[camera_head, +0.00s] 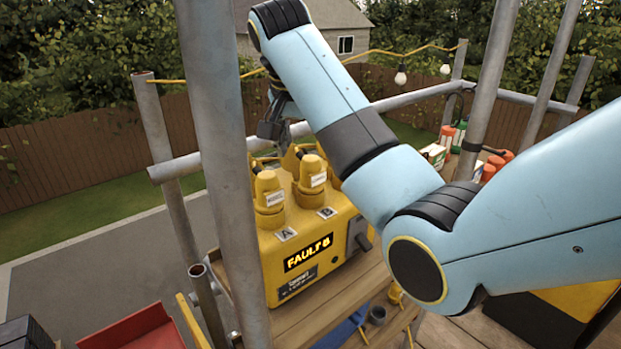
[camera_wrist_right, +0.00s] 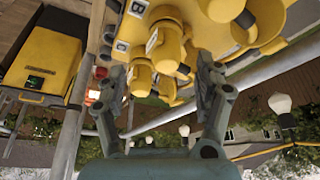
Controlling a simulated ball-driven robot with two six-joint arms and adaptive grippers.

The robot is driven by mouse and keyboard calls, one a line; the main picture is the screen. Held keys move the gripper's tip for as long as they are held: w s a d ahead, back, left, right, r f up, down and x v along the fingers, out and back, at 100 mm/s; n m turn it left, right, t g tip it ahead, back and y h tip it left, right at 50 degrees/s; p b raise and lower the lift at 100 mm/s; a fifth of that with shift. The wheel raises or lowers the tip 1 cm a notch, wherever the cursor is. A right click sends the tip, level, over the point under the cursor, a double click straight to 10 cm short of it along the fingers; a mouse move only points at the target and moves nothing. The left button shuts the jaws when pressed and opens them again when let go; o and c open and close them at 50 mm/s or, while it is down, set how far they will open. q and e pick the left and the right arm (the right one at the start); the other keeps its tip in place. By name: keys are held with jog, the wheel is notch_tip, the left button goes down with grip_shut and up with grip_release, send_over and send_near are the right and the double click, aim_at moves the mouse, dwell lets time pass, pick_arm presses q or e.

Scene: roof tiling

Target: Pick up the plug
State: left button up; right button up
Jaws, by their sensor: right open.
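A yellow power box (camera_head: 300,240) stands on the wooden deck with "FAULT B" lit on its front. Two yellow plugs stand upright on its top: one behind the letter A (camera_head: 268,195) and one behind the letter B (camera_head: 311,178). Each has a white tag. My right gripper (camera_head: 272,128) is above and behind the plugs, partly hidden by my own arm. In the right wrist view its open fingers (camera_wrist_right: 162,68) are spread, with a yellow plug (camera_wrist_right: 168,48) beside a B label showing between them; contact cannot be told. My left gripper is not in view.
Grey scaffold poles (camera_head: 215,130) stand close to the box, one crossing behind it. A red tray (camera_head: 135,330) is at the lower left. A blue tool (camera_head: 343,328) and a dark cup (camera_head: 377,314) lie in front. Orange-and-white containers (camera_head: 458,138) stand behind right.

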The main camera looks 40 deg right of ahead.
aim_at(309, 160)
jog(key=shift+m, duration=0.4)
jog(key=w+d+f, duration=0.2)
jog(key=f, duration=0.1)
jog(key=shift+w+p, duration=0.3)
jog(key=shift+p, duration=0.05)
jog(key=p+x, duration=0.1)
jog(key=x, duration=0.4)
jog(key=shift+f, duration=0.2)
jog(key=c, duration=1.4)
